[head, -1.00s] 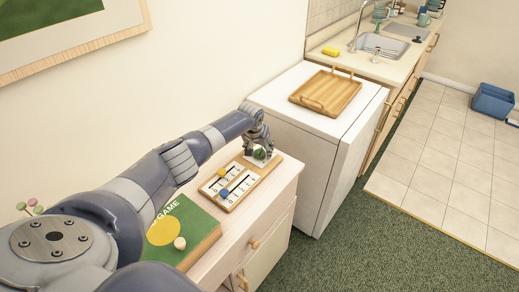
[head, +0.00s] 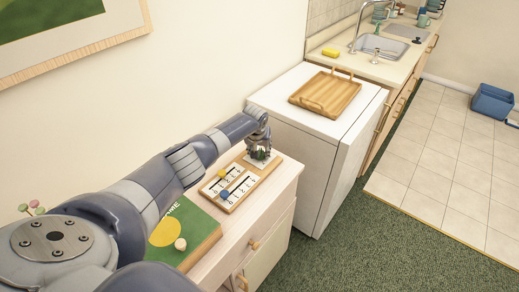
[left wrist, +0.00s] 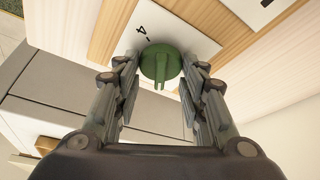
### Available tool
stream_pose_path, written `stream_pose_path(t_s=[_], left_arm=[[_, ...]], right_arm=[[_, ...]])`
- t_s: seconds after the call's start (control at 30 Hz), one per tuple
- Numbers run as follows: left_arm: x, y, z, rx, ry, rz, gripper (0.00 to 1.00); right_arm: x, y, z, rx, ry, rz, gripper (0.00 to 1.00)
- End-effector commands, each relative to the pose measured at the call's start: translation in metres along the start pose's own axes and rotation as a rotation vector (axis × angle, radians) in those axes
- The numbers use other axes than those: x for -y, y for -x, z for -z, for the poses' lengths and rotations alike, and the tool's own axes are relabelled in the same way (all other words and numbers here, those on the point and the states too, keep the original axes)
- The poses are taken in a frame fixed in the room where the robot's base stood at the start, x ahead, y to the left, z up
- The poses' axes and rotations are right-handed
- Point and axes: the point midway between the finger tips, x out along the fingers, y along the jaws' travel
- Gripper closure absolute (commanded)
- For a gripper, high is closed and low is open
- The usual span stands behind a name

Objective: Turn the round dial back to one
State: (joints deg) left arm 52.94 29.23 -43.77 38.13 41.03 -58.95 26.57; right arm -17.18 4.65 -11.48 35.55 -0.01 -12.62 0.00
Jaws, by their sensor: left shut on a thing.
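The round dial is a green knob (left wrist: 159,62) with a raised bar across it. It sits on a white plate (left wrist: 185,32) marked with a 4 and a tick beside the knob. The plate is at the far end of a wooden board (head: 235,204). My left gripper (head: 260,153) reaches down over the dial, one finger on each side, and is shut on it. In the head view the fingers mostly cover the dial. The other numbers around it are hidden or out of view, so its exact setting cannot be told. My right gripper is not in view.
The board also carries sliders with a yellow knob (head: 222,174) and a blue knob (head: 225,195). A white appliance (head: 320,130) with a wooden tray stands just beyond the cabinet.

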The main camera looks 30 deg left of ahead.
Motion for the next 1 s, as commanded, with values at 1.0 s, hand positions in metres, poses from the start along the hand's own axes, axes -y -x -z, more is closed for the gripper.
stream_pose_path(t_s=[1.0], left_arm=[[-0.003, -0.007, -0.001, -0.002, 0.800, 0.328, 0.86]], right_arm=[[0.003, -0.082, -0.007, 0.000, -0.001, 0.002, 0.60]])
